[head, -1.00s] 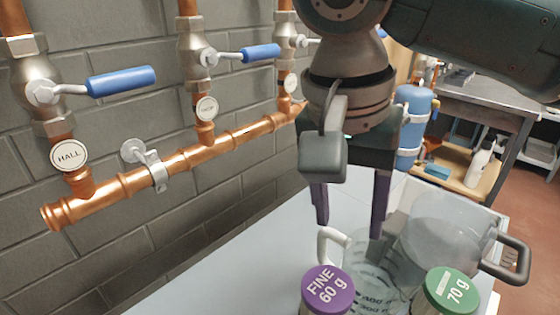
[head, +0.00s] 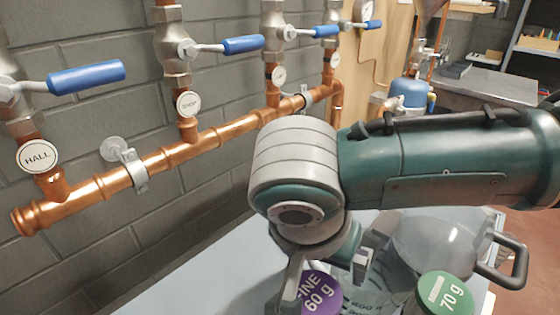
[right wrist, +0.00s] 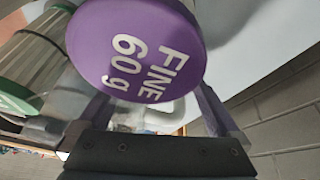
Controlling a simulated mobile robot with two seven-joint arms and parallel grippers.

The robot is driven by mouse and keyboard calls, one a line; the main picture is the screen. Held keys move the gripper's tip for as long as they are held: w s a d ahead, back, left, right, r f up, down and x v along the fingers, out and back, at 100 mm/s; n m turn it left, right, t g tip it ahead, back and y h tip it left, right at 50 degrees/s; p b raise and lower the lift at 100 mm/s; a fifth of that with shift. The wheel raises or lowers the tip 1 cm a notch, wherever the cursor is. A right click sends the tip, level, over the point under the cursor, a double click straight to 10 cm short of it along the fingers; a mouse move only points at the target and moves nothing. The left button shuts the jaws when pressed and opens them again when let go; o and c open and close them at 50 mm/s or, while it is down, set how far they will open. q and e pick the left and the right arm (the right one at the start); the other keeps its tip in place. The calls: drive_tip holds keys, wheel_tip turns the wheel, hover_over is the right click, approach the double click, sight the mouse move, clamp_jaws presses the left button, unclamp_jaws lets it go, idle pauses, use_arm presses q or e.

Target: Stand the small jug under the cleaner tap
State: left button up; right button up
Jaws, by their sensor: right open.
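A clear jug with volume marks (head: 372,293), seemingly the small jug, stands on the pale worktop, partly hidden by my right arm and two tub lids. Its white handle shows in the right wrist view (right wrist: 165,112), in the gap between the fingers and partly behind a purple lid. My right gripper (right wrist: 155,106) is open, with one finger on each side of this handle; I cannot tell whether they touch it. In the head view the gripper (head: 322,278) points down beside the jug. No tap marked cleaner is readable. My left gripper is not in view.
A purple-lidded "FINE 60 g" tub (head: 321,295) is very close to my right gripper. A green-lidded "70 g" tub (head: 447,292) and a larger clear jug with a grey handle (head: 436,243) stand right. Copper pipes (head: 160,168) with blue-levered valves line the wall.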

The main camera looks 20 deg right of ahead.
drive_tip(key=shift+d+f, duration=0.1)
drive_tip(key=shift+f, duration=0.15)
drive_tip(key=shift+w, duration=0.1)
drive_tip(key=shift+r, duration=0.1)
clamp_jaws()
idle(0.5)
